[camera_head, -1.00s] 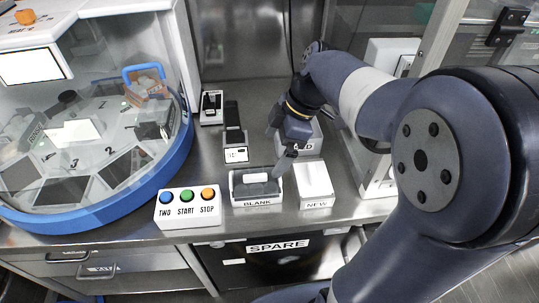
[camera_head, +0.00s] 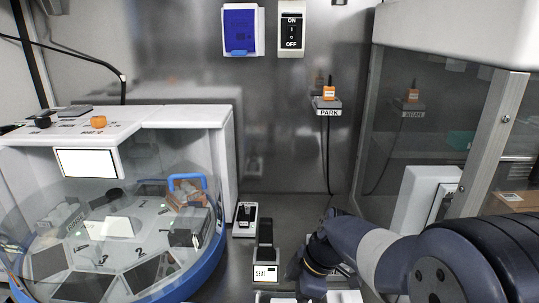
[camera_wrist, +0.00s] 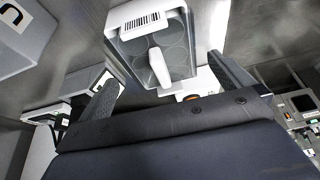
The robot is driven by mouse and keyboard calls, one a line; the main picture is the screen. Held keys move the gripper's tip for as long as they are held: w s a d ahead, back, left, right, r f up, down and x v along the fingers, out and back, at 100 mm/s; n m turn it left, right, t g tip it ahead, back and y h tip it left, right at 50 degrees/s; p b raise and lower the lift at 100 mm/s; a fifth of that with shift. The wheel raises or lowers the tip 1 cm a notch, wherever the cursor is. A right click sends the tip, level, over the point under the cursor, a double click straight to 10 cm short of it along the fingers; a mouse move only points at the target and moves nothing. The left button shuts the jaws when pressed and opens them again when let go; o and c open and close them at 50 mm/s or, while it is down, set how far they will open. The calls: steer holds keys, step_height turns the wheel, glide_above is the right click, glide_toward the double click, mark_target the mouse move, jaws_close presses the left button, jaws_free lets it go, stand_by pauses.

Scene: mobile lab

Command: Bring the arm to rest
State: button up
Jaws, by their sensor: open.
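My arm (camera_head: 375,250) reaches in from the lower right in the head view, bent over the bench. Its far end runs down to the bottom edge, so the fingers are out of that view. In the wrist view my gripper (camera_wrist: 163,72) shows two grey fingers spread wide apart with nothing held between them. Beyond the fingers is a grey holder (camera_wrist: 178,62) with round shapes, a barcode label and a white rounded piece on it. I cannot tell the distance from the fingers to it.
A domed round machine (camera_head: 215,255) with a blue rim stands at left. A small display device (camera_head: 265,267) and a black-and-white stand (camera_head: 245,218) sit left of the arm. A PARK holder (camera_head: 328,105) is on the back wall. A glazed cabinet (camera_head: 455,130) stands at right.

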steer(key=shift+x, duration=0.9)
steer(key=shift+a, duration=0.1)
steer(key=shift+r+p, duration=0.4)
steer(key=shift+p, duration=0.2)
steer(key=shift+f, duration=0.2)
